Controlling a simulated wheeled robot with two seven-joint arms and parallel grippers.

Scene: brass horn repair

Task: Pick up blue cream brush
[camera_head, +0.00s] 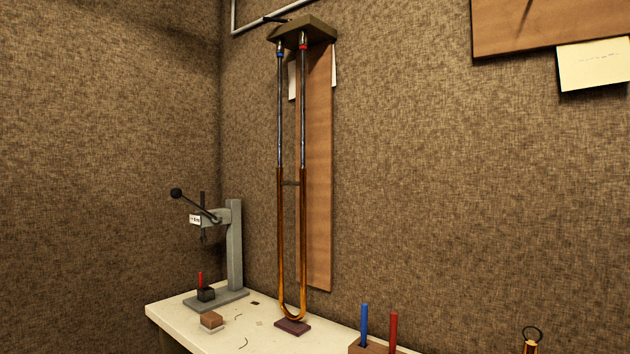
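A blue stick-like handle (364,321), which looks like the blue cream brush, stands upright in a brown wooden block (368,348) at the bottom of the head view. Its lower end is hidden in the block. A similar red handle (393,331) stands just to its right in the same block. The lower part of the block is cut off by the picture edge. Neither of my grippers shows in the view.
A cream bench top (187,316) carries a grey arbor press (236,245) at left, with a red-handled item (201,280). A tall brass slide (304,240) stands on a dark pad (292,327) left of the block. A ringed brass piece (530,344) shows at lower right.

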